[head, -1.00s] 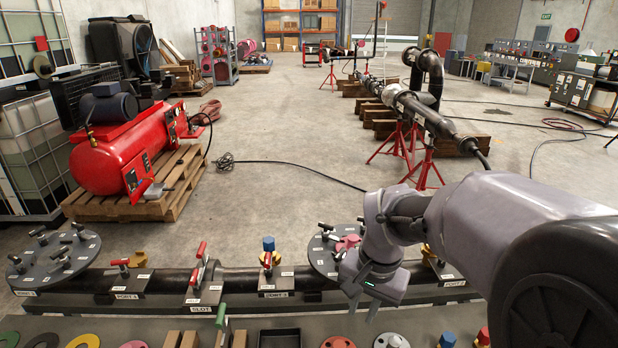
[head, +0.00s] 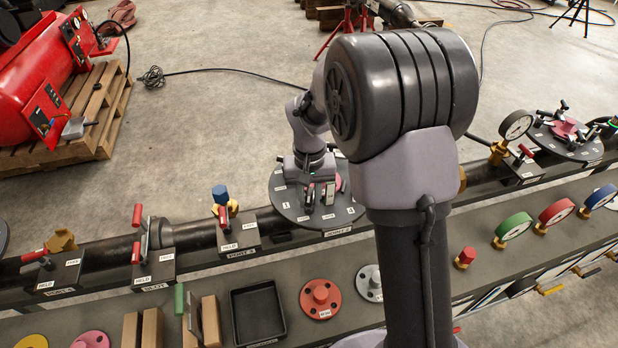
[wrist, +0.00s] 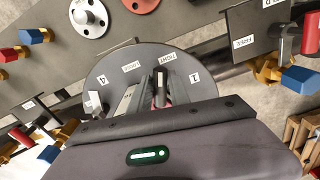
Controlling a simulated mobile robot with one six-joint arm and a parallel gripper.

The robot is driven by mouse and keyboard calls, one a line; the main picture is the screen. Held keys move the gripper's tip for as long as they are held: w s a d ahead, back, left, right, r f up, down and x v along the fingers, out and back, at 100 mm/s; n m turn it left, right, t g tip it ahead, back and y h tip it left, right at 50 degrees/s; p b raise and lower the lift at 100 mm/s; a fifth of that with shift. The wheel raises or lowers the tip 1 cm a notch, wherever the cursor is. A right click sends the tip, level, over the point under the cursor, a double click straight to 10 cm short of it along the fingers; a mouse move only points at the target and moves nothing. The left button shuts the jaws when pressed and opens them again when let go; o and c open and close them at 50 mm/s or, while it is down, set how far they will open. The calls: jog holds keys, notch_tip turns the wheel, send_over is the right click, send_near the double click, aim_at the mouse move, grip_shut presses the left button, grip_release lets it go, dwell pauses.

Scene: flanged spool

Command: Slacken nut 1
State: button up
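A dark bar-like handle (wrist: 159,86), beside label 1 and likely nut 1, stands between the fingers of my gripper (wrist: 157,88). The fingers are apart, with slim gaps showing beside the handle. I cannot tell whether either finger touches it. A paler handle (wrist: 96,104) stands by label 4. My gripper's body hides the near part of the flange.
The dark pipe (head: 100,262) runs both ways from the flange. A blue-capped fitting (head: 221,196) stands to the left. In front, a bench holds a black tray (head: 258,312), a red flanged disc (head: 320,298) and a grey one (head: 369,283). Another flange (head: 565,138) is at the right.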

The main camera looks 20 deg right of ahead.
aim_at(309, 194)
jog(key=n+p, duration=0.1)
jog(key=n, duration=0.3)
jog(key=shift+r, duration=0.2)
jog(key=n, duration=0.3)
jog(key=shift+n+p, duration=0.35)
jog(key=shift+n, duration=0.05)
jog(key=shift+r+n+p, duration=0.15)
jog(key=shift+n+p, duration=0.6)
jog(key=shift+n, duration=0.25)
jog(key=shift+n+p, duration=0.7)
jog(key=shift+n, duration=0.4)
jog(key=n+p, duration=0.2)
jog(key=n, duration=0.1)
jog(key=shift+n, duration=0.4)
jog(key=shift+w+f+n, duration=0.1)
jog(key=shift+f+n, duration=0.1)
jog(key=shift+n, duration=0.4)
jog(key=shift+f+m, duration=0.25)
jog(key=shift+m, duration=1.05)
notch_tip(309, 194, up, 7)
jog(key=p, duration=0.5)
jog(key=shift+r, duration=0.15)
